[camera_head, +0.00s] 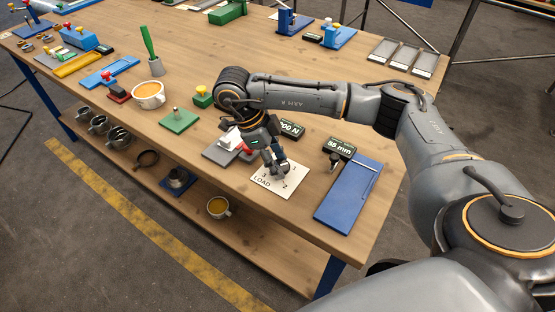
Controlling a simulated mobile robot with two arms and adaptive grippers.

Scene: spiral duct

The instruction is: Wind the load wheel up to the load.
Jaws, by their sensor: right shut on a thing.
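A white dial plate marked LOAD with the numbers 1, 2 and 3 (292,187) lies near the front edge of the table. My right gripper (277,168) points down over the middle of this plate. It is shut on the load wheel, which is mostly hidden by the fingers, so its angle cannot be told. A black display (291,129) behind the gripper reads "00 N" at its visible end; its left part is hidden by my wrist. My left gripper is not in view.
Right of the plate lie a blue board (347,195) and a display reading 55 mm (340,148). A grey block with red and white parts (222,150) sits close left of my gripper. A green plate with a peg (179,121) and an orange-filled cup (148,94) stand further left.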

